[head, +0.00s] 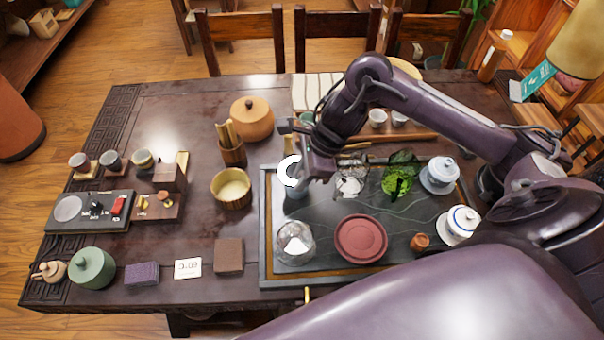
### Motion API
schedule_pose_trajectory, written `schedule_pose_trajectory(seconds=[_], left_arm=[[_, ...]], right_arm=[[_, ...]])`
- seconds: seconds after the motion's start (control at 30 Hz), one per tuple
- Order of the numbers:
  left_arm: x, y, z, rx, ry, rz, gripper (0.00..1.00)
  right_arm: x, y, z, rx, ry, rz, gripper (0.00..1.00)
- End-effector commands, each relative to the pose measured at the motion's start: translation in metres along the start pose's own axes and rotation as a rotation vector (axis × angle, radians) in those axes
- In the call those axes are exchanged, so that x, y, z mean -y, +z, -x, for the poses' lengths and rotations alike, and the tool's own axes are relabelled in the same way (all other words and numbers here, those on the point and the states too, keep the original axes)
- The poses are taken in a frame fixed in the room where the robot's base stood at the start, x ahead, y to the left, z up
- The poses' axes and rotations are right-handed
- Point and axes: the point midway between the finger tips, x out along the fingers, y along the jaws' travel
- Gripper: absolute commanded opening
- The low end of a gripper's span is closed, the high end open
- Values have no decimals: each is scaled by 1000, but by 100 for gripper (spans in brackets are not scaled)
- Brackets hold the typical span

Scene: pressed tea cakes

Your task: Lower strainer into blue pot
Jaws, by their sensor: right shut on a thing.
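My right gripper (296,152) reaches in from the right over the left part of the tea tray and is shut on a white strainer. The strainer (289,172) shows as a small white curved shape just below and left of the jaws, partly hidden by them. A blue-grey pot (296,193) stands on the tray directly below the strainer in the picture. The strainer overlaps its top, and I cannot tell whether it is above the rim or inside. My left gripper is not in view.
The dark tea tray (264,235) also holds a glass vessel (295,243), a red round dish (361,239) and white lidded cups (440,174). A bamboo bowl (231,188) and a holder with wooden tools (231,150) stand left of the tray. The table's upper left is clear.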

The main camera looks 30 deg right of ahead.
Motion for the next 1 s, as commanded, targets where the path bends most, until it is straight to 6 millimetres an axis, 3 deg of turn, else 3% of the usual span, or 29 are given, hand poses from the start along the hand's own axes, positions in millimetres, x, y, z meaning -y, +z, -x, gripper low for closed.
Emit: schedule_pose_trajectory(seconds=[0.4, 0.43, 0.6, 0.8, 1.0], left_arm=[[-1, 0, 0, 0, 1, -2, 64], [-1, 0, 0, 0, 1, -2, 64], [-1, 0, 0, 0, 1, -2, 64], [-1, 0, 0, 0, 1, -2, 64], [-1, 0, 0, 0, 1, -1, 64]], right_arm=[[0, 0, 0, 1, 0, 0, 1], [0, 0, 0, 1, 0, 0, 27], [0, 0, 0, 1, 0, 0, 48], [0, 0, 0, 0, 1, 0, 50], [0, 0, 0, 0, 1, 0, 74]])
